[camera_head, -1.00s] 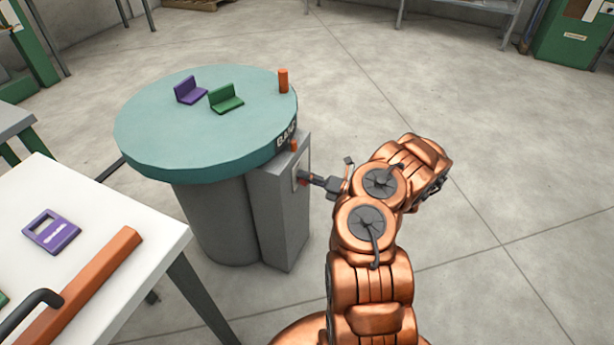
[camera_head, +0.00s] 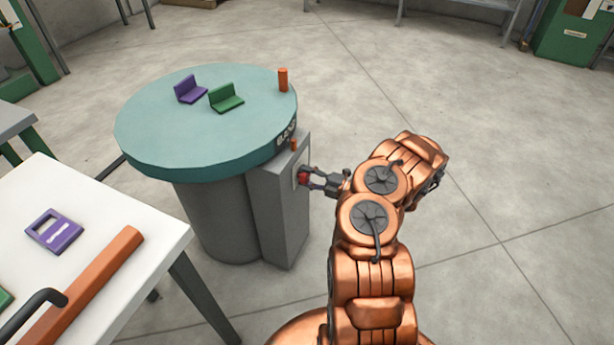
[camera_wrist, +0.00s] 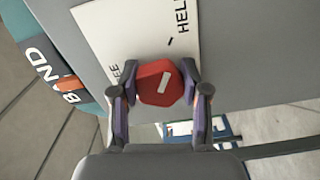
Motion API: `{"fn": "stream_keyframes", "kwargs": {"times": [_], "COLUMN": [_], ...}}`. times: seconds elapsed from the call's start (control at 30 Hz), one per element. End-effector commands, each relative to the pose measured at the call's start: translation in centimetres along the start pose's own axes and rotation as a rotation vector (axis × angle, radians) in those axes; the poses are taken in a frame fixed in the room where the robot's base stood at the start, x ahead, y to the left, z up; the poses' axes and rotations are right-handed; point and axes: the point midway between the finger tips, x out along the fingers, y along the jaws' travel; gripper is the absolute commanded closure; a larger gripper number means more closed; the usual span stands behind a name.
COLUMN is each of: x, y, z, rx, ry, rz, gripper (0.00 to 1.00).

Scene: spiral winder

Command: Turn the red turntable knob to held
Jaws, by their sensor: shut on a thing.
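The red turntable knob (camera_head: 303,177) is on the side of the grey box (camera_head: 281,205) beside the teal turntable (camera_head: 205,140). In the wrist view the knob (camera_wrist: 160,83) sits between the fingertips of my gripper (camera_wrist: 158,88), which is shut on its two sides. A white mark on the knob's face runs roughly up the picture, leaning slightly right, towards a short black tick beside "HEL" on the white label plate (camera_wrist: 118,38). The letters "EE" show at the plate's left; the rest of that word is hidden. My gripper (camera_head: 318,180) also shows in the head view.
A purple bracket (camera_head: 190,90), a green bracket (camera_head: 226,98) and an orange peg (camera_head: 283,80) stand on the turntable. A white table (camera_head: 100,200) at lower left holds a purple frame piece (camera_head: 55,233) and an orange bar (camera_head: 90,290). The floor at right is clear.

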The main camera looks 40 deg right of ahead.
Motion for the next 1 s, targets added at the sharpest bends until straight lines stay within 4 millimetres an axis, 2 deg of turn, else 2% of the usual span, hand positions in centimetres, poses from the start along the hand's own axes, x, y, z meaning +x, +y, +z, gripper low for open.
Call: {"fn": "stream_keyframes", "kwargs": {"times": [0.6,0.63,0.87,1.0], "x": [0.00,0.00,0.00,0.00], "y": [-0.08,-0.07,-0.05,-0.04], "z": [0.01,0.01,0.01,0.01], "rx": [0.042,0.042,0.041,0.041], "ry": [0.000,0.000,0.000,0.000], "rz": [-0.001,-0.001,-0.001,-0.001], "gripper": [0.89,0.52,0.29,0.29]}}
